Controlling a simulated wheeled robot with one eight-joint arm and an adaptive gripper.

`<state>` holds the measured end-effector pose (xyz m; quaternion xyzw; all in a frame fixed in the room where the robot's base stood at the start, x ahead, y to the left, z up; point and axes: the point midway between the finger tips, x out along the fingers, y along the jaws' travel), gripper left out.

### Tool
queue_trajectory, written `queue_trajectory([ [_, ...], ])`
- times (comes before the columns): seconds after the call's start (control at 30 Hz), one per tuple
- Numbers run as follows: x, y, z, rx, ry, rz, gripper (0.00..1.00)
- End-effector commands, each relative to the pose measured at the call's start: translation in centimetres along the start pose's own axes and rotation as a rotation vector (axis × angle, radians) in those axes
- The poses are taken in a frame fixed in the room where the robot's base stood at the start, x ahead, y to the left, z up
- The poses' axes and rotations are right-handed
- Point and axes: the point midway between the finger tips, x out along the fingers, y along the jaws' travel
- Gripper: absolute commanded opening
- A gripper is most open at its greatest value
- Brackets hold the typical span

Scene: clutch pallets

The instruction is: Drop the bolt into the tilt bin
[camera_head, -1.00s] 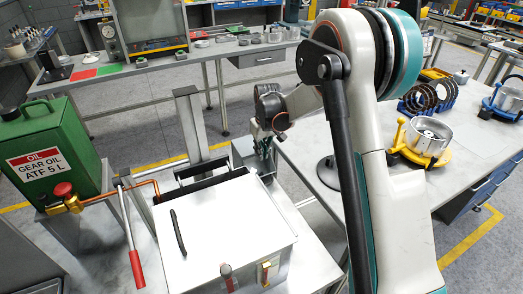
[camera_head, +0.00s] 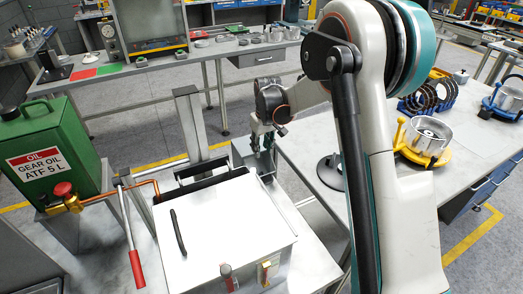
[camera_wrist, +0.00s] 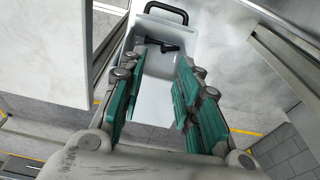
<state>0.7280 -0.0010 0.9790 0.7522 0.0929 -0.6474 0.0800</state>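My gripper (camera_head: 263,150) is above a grey open bin (camera_head: 238,157) beside the white-lidded box in the head view. In the wrist view its teal-padded fingers (camera_wrist: 162,62) are spread well apart, with nothing seen clamped between the pads. Below them is the pale tilt bin (camera_wrist: 152,88) with a black handle at its far end. A small dark piece that looks like the bolt (camera_wrist: 168,47) shows inside the bin, between the fingertips in the picture. I cannot make out the bolt in the head view.
A white-lidded box (camera_head: 225,225) stands in front of the bin. A green oil can (camera_head: 48,150) and a red-handled lever (camera_head: 136,268) are at the left. A table at the right holds a silver housing in a yellow fixture (camera_head: 425,140).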

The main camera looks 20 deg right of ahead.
Motion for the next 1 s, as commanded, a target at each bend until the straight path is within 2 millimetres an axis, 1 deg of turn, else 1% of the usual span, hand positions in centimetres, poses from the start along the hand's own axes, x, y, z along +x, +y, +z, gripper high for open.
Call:
queue_trajectory([
  [0.03, -1.1, 0.0, 0.1, 0.0, 0.0, 0.0, 0.3],
  [0.3, -6.5, 0.0, 0.1, 0.0, 0.0, 0.0, 0.3],
  [0.4, -8.0, 0.0, 0.0, 0.0, 0.0, 0.0, 0.3],
  [0.5, -9.1, 0.0, 0.0, 0.0, 0.0, 0.0, 0.3],
  [0.67, -9.8, 0.0, 0.0, 0.0, 0.0, 0.0, 0.3],
  [1.0, -9.9, 0.0, 0.1, 0.001, 0.001, 0.0, 0.3],
])
